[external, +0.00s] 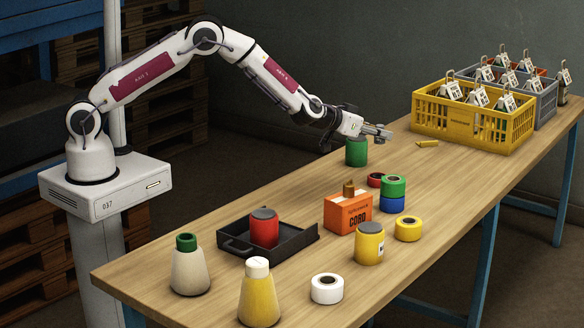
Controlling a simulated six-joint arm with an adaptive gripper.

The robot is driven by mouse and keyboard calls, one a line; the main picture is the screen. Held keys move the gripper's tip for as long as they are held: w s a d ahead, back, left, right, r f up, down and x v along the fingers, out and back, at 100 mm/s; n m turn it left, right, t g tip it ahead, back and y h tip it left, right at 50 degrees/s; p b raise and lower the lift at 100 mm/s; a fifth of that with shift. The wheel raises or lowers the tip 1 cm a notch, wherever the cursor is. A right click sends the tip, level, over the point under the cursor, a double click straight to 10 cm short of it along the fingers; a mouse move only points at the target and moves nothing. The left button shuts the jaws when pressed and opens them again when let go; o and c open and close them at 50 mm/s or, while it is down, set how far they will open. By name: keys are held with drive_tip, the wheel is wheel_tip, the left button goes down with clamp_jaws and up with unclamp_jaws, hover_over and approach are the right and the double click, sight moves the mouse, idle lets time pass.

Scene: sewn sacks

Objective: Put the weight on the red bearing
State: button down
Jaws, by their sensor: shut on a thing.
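My gripper (378,131) is in the external view, held out above the far part of the table and pointing right. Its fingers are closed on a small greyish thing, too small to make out. A small red ring (375,180) with a dark centre lies flat on the table, below and apart from my gripper; it may be the red bearing. A small brass-coloured piece (348,187) shows at the top of the orange box (348,212). I cannot tell whether the held thing is the weight.
A green canister (356,153) stands close under my wrist. Green and blue rolls (392,190) are stacked beside the red ring. A yellow piece (427,143) lies near the yellow crate (472,133) of bottles. A black tray (286,245) holds a red canister (264,230).

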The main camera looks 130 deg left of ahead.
idle(0.3)
hover_over(377, 176)
drive_tip(key=shift+a+f, duration=0.1)
drive_tip(key=shift+f, duration=3)
drive_tip(key=shift+f, duration=1.85)
drive_tip(key=shift+f, duration=0.15)
drive_tip(key=c, duration=1.8)
unclamp_jaws()
